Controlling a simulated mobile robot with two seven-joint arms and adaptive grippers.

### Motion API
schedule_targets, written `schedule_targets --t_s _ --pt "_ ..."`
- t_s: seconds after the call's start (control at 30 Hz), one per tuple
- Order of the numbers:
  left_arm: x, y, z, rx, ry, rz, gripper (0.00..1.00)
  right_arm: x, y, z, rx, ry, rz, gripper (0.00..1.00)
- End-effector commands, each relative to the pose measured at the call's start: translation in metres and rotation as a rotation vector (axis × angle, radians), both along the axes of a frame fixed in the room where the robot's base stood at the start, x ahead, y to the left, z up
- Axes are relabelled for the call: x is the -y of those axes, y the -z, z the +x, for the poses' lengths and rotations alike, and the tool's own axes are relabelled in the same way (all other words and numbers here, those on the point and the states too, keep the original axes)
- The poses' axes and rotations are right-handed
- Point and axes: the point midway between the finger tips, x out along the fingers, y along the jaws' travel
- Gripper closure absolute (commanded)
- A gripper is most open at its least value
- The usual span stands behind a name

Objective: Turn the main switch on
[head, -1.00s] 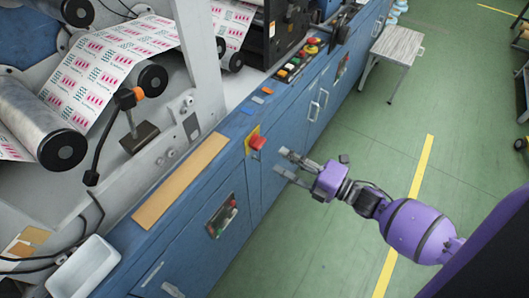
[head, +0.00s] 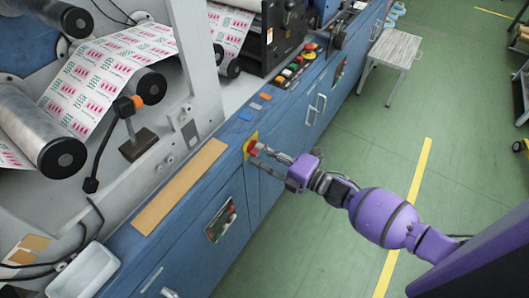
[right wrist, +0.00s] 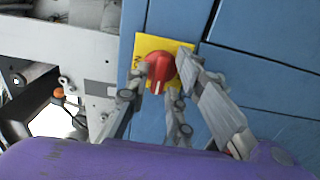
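The main switch (head: 252,148) is a red rotary knob on a yellow plate, on the front of the blue machine cabinet. In the right wrist view the knob (right wrist: 160,72) shows clearly, with its grip ridge roughly upright, on the yellow plate (right wrist: 150,44). My right gripper (head: 261,156) is at the switch, with its fingers spread. In the right wrist view one finger is left of the knob and another is right of it, over the plate. I cannot tell whether either finger touches the knob. My left gripper is not in view.
A recessed button panel (head: 221,219) is on the cabinet front, nearer me. A control box with coloured buttons (head: 292,70) sits farther along the cabinet top. A small table (head: 396,47) stands beyond.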

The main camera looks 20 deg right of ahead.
Motion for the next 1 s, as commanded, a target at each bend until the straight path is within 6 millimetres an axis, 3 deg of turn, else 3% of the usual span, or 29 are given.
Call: schedule_targets --t_s 0.13,0.57,1.0 --pt "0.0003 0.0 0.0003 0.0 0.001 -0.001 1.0 0.0002 -0.0001 -0.0001 0.0 0.0 0.0 1.0" --pt "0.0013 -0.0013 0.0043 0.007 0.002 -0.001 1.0 0.0003 -0.0002 -0.0001 -0.033 0.0 0.042 1.0" --pt "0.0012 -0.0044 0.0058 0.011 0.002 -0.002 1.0 0.0005 -0.0009 0.0003 -0.241 0.0 0.31 1.0"
